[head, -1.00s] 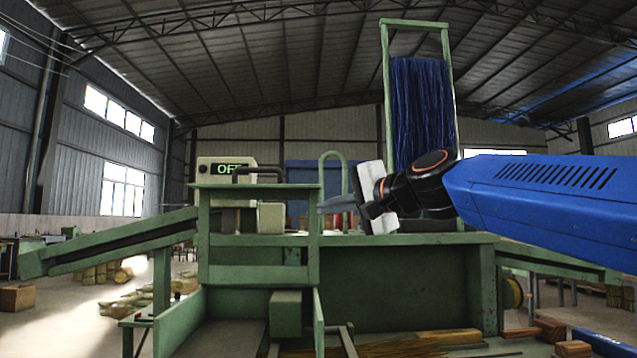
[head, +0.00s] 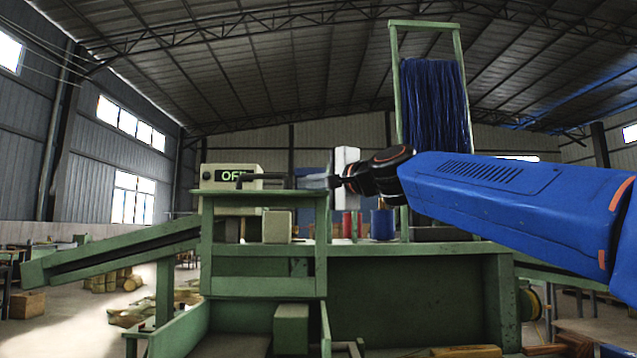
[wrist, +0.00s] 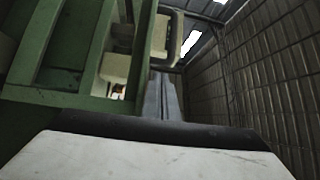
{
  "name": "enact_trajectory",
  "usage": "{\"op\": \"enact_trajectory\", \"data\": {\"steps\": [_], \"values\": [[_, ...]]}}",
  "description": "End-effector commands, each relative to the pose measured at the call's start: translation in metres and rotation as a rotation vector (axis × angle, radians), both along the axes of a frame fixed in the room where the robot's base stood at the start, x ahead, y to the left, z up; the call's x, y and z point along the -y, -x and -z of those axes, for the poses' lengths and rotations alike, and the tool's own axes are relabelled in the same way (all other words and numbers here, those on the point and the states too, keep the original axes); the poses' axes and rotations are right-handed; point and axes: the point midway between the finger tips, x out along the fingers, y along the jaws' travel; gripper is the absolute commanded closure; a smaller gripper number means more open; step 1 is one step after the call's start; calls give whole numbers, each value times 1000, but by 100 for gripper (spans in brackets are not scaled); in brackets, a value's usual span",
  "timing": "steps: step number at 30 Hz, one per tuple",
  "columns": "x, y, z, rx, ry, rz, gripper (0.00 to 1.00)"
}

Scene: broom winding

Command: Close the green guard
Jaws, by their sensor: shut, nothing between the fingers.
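The green guard (head: 264,286) is an upright open frame at the front of the green machine, with a bar across its top. A dark handle (head: 262,178) shows along that top bar. My gripper (head: 312,182) is shut and empty, pointing left at the right end of the handle in the head view. I cannot tell whether it touches the handle. In the wrist view the shut fingers (wrist: 164,98) point away beside green framework (wrist: 50,60) on the left; the handle is not clear there.
A control box (head: 228,178) reading OFF stands behind the guard. Red spools (head: 350,226) and a blue spool (head: 383,224) stand on the machine bed. Blue bristle strands (head: 434,105) hang in a tall green frame at the right. A green chute (head: 110,258) slopes off at the left.

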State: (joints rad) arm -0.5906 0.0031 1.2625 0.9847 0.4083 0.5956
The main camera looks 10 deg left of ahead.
Motion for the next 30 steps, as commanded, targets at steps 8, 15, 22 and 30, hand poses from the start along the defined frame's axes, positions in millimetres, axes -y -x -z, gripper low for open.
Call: {"op": "enact_trajectory", "data": {"steps": [8,15,22,30], "values": [[-26,-19,-2,1,1,-1,100],[-34,-23,-2,-1,1,-2,100],[-35,-23,-2,-2,1,-5,100],[-36,-21,-1,-4,3,-8,100]]}}
